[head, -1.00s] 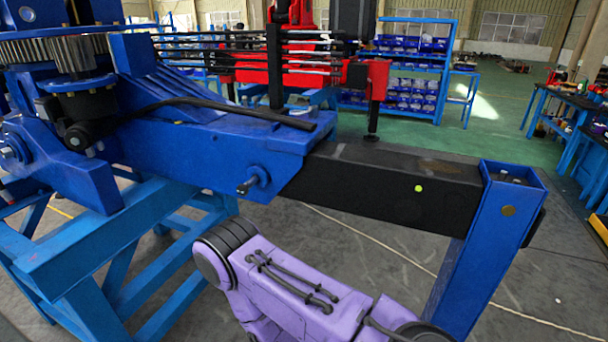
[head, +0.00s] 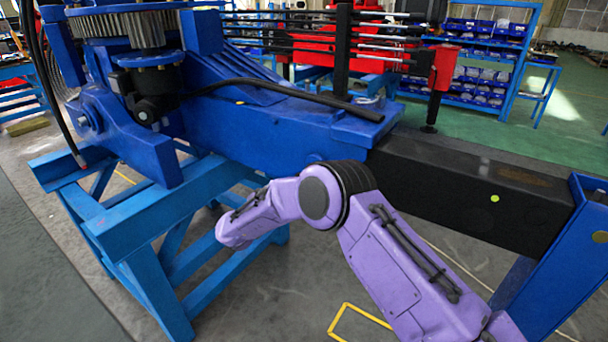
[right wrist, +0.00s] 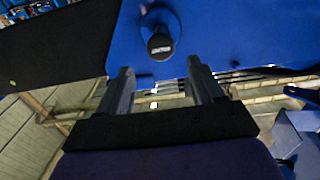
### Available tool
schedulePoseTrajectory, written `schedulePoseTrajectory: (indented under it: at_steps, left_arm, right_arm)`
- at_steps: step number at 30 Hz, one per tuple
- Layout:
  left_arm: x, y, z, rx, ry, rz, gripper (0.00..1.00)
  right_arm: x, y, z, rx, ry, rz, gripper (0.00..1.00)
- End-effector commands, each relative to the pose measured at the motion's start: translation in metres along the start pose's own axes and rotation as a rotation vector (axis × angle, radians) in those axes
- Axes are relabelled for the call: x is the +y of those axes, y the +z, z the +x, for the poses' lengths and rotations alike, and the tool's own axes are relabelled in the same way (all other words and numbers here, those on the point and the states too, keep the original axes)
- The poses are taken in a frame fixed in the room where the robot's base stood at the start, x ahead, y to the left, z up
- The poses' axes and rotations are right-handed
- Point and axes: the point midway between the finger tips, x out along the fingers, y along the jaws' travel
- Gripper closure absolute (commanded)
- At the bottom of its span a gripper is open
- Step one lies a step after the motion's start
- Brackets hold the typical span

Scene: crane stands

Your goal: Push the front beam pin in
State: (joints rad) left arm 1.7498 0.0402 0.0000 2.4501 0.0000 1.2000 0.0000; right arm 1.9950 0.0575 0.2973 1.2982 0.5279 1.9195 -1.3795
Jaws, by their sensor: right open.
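The front beam pin (right wrist: 160,45) shows in the right wrist view as a dark round end with a small pale label. It sticks out of a blue collar on the side of the blue beam (right wrist: 230,30). My right gripper (right wrist: 163,78) is open and empty, its two fingers spread below the pin in the picture, apart from it as far as I can tell. In the head view, the blue beam (head: 240,130) sleeves the black inner beam (head: 465,190). My purple right arm covers the pin there, and neither gripper shows.
A light-blue stand (head: 140,210) carries the blue beam at left. A blue upright leg (head: 575,250) stands at the black beam's right end. Shelving with blue bins (head: 480,70) and a red machine (head: 320,55) are behind. The grey floor in front is mostly clear.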

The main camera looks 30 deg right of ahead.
Motion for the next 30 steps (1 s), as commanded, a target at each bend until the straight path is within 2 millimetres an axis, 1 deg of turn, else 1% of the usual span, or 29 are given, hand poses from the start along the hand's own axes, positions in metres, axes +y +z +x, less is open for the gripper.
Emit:
schedulePoseTrajectory:
  at_steps: [9, 12, 15, 17, 24, 25, 26, 27, 29, 30]
  left_arm:
    - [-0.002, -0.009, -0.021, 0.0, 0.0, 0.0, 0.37]
    - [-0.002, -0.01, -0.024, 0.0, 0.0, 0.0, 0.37]
    - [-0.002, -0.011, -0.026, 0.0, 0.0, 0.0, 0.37]
    - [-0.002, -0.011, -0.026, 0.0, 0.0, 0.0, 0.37]
    - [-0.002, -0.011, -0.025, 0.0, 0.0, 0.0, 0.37]
    - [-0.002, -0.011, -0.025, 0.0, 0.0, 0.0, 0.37]
    - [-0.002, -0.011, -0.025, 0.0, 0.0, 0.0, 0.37]
    - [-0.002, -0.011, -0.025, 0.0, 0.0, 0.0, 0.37]
    - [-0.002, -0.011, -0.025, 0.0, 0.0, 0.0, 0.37]
    - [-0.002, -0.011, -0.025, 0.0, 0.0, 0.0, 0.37]
  right_arm:
    - [-0.001, -0.002, 0.066, -0.001, -0.002, -0.003, 0.33]
    - [-0.002, -0.001, 0.083, 0.001, -0.004, -0.003, 0.33]
    - [-0.002, 0.0, 0.093, 0.001, -0.006, -0.004, 0.33]
    - [-0.002, 0.0, 0.097, 0.001, -0.007, -0.004, 0.33]
    - [-0.002, 0.001, 0.098, 0.002, -0.008, -0.005, 0.33]
    - [-0.002, 0.001, 0.098, 0.002, -0.008, -0.005, 0.4]
    - [-0.002, 0.001, 0.098, 0.002, -0.008, -0.005, 0.5]
    - [-0.002, 0.001, 0.098, 0.002, -0.008, -0.005, 0.63]
    - [-0.002, 0.001, 0.098, 0.002, -0.008, -0.005, 0.82]
    - [-0.002, 0.001, 0.098, 0.002, -0.008, -0.004, 0.95]
